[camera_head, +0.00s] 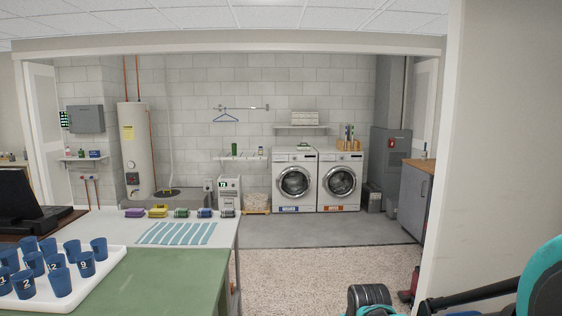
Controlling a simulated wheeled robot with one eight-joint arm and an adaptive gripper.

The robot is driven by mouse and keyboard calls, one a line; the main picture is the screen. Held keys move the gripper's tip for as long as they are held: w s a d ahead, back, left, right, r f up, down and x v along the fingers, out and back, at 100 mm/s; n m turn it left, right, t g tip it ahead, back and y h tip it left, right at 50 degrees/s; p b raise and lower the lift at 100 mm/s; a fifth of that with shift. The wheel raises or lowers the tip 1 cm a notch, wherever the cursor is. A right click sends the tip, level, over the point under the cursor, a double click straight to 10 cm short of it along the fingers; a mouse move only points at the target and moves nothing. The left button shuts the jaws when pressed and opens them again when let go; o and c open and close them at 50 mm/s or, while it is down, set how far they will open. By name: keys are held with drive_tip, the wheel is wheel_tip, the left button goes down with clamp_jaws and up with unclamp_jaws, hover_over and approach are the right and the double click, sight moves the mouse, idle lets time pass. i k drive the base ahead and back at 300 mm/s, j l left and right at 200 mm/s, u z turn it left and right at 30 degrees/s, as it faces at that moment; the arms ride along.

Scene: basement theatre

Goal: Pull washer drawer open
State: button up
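Two white front-loading machines stand side by side against the far block wall. The left machine (280,172) has a blue label at its base, and the right machine (325,172) has an orange label. The lettering is too small to read surely, so I cannot tell which is the washer. Both round doors look shut. Each machine has a panel strip along its top front; a drawer front is too small to make out, and none visibly sticks out. My gripper is not recognisable in the view.
A table with a green mat (170,280) and a white tray (100,273) of blue cups fills the lower left. Speckled floor (300,270) leads to the grey laundry floor (320,231). A wall (500,150) bounds the right; black-and-teal objects (545,280) occupy the lower right.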

sight(277, 157)
drive_tip(key=i+j, duration=0.15)
drive_tip(key=i, duration=3.25)
drive_tip(key=i+j, duration=0.1)
drive_tip(key=i, duration=3.3)
drive_tip(key=j, duration=0.1)
